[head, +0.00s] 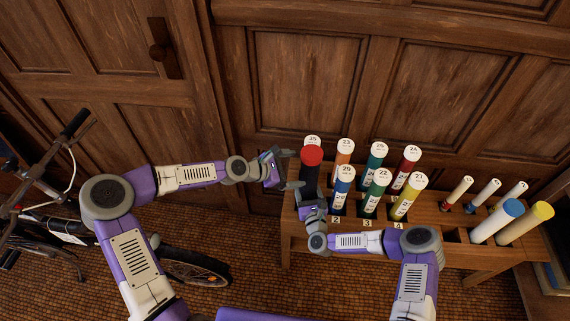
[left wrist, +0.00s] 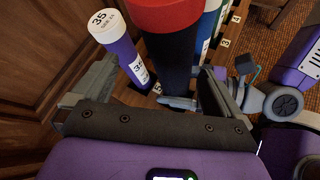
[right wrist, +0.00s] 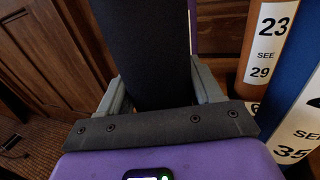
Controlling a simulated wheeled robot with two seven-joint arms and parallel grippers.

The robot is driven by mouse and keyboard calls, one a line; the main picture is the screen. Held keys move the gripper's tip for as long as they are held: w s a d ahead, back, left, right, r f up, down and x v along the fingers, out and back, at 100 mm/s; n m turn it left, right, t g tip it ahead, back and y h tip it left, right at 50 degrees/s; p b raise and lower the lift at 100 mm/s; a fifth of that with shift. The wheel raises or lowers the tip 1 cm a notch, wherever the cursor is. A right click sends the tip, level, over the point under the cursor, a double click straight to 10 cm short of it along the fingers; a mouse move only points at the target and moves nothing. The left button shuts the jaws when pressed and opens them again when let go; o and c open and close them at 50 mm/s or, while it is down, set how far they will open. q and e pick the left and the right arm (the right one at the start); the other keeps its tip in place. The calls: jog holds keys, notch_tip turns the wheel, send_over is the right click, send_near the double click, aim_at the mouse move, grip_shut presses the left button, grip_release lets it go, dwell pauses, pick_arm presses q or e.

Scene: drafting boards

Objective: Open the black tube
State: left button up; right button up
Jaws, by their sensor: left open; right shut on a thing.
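The black tube (head: 310,178) with a red cap (head: 312,155) stands upright at the left end of a wooden rack. My right gripper (head: 308,193) is shut on its black body, below the cap. In the right wrist view the black tube (right wrist: 147,50) sits between the fingers of the right gripper (right wrist: 160,88). My left gripper (head: 280,168) is open and empty, just left of the tube near cap height. In the left wrist view the red cap (left wrist: 180,14) shows beyond the open jaws. The tube's foot is hidden in the head view.
A purple tube with a white cap labelled 35 (left wrist: 104,24) stands close behind the black one. Several coloured, numbered tubes stand to its right in the rack (head: 455,250). A wooden panelled wall (head: 310,80) is behind. A bicycle (head: 190,268) stands at left.

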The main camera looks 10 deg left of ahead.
aim_at(317, 149)
pick_arm(q)
jog(key=s+a+r+n+t+h, duration=0.1)
jog(key=s+r+n+t, duration=0.4)
jog(key=r, duration=0.3)
jog(key=shift+n+g, duration=0.4)
jog(key=shift+n, duration=0.2)
jog(key=x, duration=1.1)
jog(key=shift+w+d, duration=0.15)
jog(key=shift+w, duration=0.1)
jog(key=shift+c, duration=0.5)
jog(key=c, duration=1.1)
jog(key=shift+r, duration=0.15)
jog(key=shift+r, duration=0.95)
